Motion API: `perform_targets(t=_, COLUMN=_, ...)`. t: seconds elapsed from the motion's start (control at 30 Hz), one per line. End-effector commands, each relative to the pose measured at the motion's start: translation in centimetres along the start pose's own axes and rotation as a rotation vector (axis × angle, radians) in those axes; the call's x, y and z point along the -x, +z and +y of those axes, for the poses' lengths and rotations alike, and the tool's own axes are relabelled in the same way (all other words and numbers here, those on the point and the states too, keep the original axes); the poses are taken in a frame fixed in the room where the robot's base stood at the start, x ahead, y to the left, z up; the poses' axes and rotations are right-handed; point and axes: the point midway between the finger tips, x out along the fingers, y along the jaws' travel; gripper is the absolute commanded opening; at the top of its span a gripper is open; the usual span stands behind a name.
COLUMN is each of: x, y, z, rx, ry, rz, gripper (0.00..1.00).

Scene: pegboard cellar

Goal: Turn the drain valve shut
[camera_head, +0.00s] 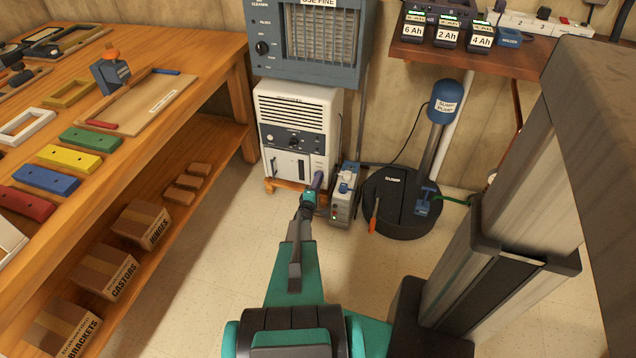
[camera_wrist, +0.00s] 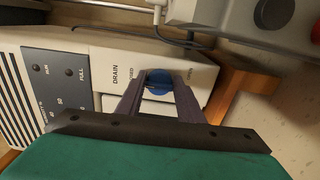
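In the head view my gripper (camera_head: 317,180) is at the cabinet's lower right, and the valve is hidden there.
A grey box with a blue top (camera_head: 344,196) stands just right of my gripper. Beyond it is a round black sump (camera_head: 396,205) with a blue-capped pump (camera_head: 445,102). A wooden workbench (camera_head: 205,62) with lower shelf is on the left. The floor between is clear.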

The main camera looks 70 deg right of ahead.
Motion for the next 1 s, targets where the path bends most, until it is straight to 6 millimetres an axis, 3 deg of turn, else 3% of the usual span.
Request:
perform_targets(t=0.57, x=1.0, y=0.0, z=0.1, rx=0.0, ry=0.0, rz=0.001, gripper=0.41)
perform_targets(t=1.0, x=6.9, y=0.0, z=0.2, rx=0.0, ry=-0.001, rz=0.001, gripper=0.41)
